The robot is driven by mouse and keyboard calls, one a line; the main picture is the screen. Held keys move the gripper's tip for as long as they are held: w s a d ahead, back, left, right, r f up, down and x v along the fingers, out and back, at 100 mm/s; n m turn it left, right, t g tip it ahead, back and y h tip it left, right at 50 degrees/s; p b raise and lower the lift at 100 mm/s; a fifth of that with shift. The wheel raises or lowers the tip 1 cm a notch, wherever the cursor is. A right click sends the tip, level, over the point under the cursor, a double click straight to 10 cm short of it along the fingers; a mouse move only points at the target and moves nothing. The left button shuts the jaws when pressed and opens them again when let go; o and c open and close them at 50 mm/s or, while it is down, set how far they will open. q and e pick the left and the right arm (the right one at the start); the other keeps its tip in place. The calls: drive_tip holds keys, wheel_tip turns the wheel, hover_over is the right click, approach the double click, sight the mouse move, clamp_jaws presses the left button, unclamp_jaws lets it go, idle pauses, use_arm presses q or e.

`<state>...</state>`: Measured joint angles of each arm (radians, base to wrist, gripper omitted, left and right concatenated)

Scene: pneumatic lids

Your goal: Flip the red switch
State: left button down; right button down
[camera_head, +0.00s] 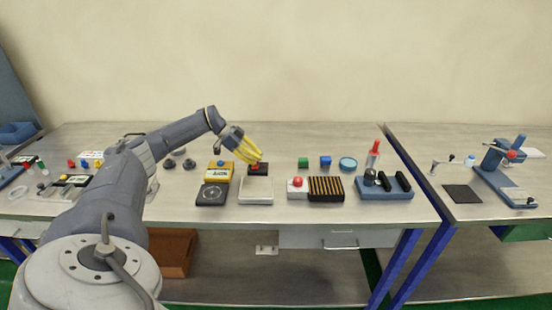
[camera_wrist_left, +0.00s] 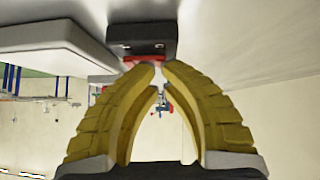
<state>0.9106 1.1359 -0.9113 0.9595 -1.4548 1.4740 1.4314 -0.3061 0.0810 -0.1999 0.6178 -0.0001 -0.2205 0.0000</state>
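The red switch (camera_wrist_left: 146,58) is a red piece on a small dark box (camera_wrist_left: 142,40), which appears upside down in the left wrist view. In the head view the dark box (camera_head: 259,168) stands on the table behind a white-topped block, with its red part mostly hidden by my fingers. My left gripper (camera_head: 257,160) has yellow fingers and reaches down to the switch. In the left wrist view its fingertips (camera_wrist_left: 159,66) nearly meet just beside the red piece, with nothing between them. I cannot tell whether they touch it. My right gripper is not in view.
A red-button box (camera_head: 297,187) and a black-and-yellow striped block (camera_head: 326,189) are to the right. Small cubes stand behind them.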

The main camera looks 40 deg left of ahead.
use_arm(q)
drive_tip(key=shift+d+f, duration=0.1)
drive_tip(key=shift+s+f, duration=0.1)
idle(0.3)
drive_tip(key=shift+s+f, duration=0.1)
drive_tip(key=shift+f, duration=0.2)
idle(0.8)
drive_tip(key=shift+s, duration=0.2)
drive_tip(key=shift+s+d, duration=0.35)
drive_tip(key=shift+d, duration=0.15)
drive_tip(key=shift+r, duration=0.1)
wheel_tip(320, 180, up, 4)
drive_tip(key=shift+r, duration=0.15)
drive_tip(key=v, duration=1)
drive_tip(key=shift+r, duration=0.3)
